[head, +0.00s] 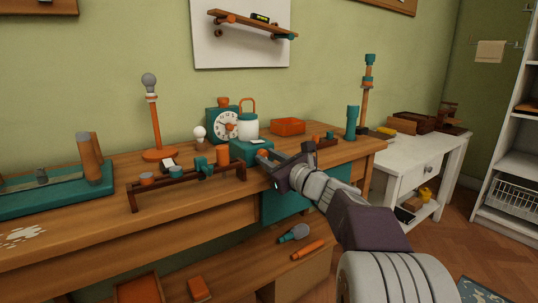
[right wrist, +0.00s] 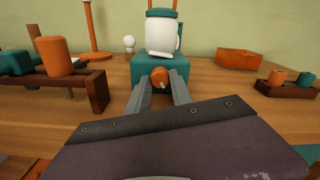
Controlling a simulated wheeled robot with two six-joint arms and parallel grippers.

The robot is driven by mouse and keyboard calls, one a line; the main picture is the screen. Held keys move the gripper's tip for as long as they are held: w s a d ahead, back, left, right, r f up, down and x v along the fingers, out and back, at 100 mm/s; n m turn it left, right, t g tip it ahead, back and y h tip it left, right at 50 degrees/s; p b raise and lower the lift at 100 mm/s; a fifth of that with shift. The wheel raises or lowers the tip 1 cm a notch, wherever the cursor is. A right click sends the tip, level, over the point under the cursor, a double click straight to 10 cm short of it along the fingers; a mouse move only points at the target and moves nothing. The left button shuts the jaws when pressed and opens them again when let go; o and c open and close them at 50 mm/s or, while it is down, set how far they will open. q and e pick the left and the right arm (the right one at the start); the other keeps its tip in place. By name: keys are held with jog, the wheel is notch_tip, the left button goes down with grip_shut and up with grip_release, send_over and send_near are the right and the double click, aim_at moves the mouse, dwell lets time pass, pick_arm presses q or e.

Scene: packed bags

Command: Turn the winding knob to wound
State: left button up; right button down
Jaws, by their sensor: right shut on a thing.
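The orange winding knob (right wrist: 158,76) sticks out from the front of a teal box (right wrist: 141,64) in the right wrist view. A small pale mark shows on its face; which setting it stands at is too small to tell. A white jar-like body with a teal collar (right wrist: 160,36) stands on top of the box. My right gripper (head: 262,157) reaches in from the right and is shut on the knob, one finger on each side. My left gripper is out of view.
A low brown rack with cups (head: 190,180) stands left of the box. A teal and white clock (head: 227,124) is behind it. An orange tray (head: 288,126) and a small brown rack (right wrist: 290,88) lie to the right. Bare bench top shows between them.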

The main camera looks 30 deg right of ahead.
jog(key=m+p, duration=0.3)
jog(key=m, duration=0.3)
jog(key=shift+r+m+p, duration=0.15)
jog(key=shift+m+p, duration=0.15)
jog(key=shift+p, duration=0.05)
jog(key=m+p, duration=0.5)
jog(key=m, duration=0.1)
jog(key=shift+r, duration=0.1)
jog(key=m+p, duration=1.1)
jog(key=p, duration=0.1)
jog(key=shift+m, duration=0.4)
jog(key=shift+f+m+p, duration=0.2)
jog(key=shift+m+p, duration=1.1)
jog(key=shift+p, duration=0.35)
jog(key=c, duration=1.1)
grip_release()
jog(key=shift+c, duration=0.2)
jog(key=shift+f, duration=0.1)
